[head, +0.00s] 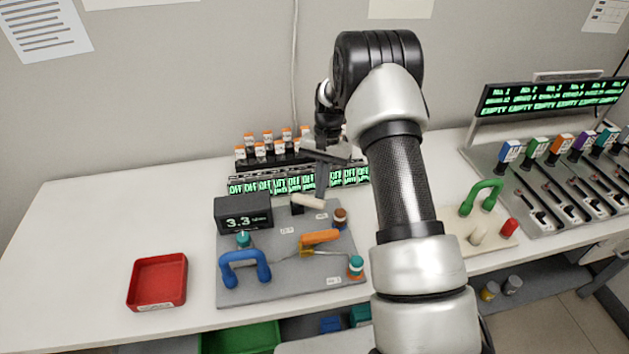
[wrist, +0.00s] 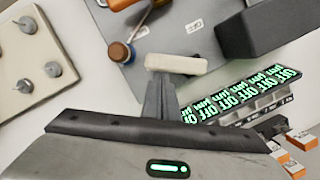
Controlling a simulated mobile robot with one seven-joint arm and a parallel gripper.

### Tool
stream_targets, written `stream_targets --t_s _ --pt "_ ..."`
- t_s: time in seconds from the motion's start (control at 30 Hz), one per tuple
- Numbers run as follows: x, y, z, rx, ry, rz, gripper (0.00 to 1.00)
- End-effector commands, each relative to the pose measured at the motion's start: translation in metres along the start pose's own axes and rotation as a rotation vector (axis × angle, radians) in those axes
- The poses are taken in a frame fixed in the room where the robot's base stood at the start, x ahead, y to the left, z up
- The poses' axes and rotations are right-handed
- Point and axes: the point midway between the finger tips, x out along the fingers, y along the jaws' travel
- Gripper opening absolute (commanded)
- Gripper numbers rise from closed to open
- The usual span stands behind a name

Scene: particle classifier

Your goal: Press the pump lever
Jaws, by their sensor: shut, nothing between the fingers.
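A cream bar-shaped handle (head: 308,201) stands at the back of a grey plate (head: 290,285). It also shows in the wrist view (wrist: 176,63), right beyond my fingertips. An orange-handled lever (head: 320,237) lies nearer the middle of the plate. The labels are too small to tell which one is the pump lever. My gripper (head: 321,192) is shut and empty, pointing down at the right end of the cream handle. In the wrist view the closed fingers (wrist: 160,92) meet the handle's edge in the picture; I cannot tell whether they touch it.
A display reading 3.3 (head: 244,214) stands left of the cream handle. A blue handle (head: 244,268) and small knobs are on the plate. Behind are OFF displays (head: 262,186) and orange-capped vials (head: 260,149). A red tray (head: 157,281) sits left; the table's far left is clear.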

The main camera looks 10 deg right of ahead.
Motion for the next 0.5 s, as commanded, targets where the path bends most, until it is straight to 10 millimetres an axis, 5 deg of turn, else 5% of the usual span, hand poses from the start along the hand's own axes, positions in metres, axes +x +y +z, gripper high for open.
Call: stream_targets --t_s 0.5 --pt "0.007 0.01 0.032 0.476 -0.001 -0.118 0.0"
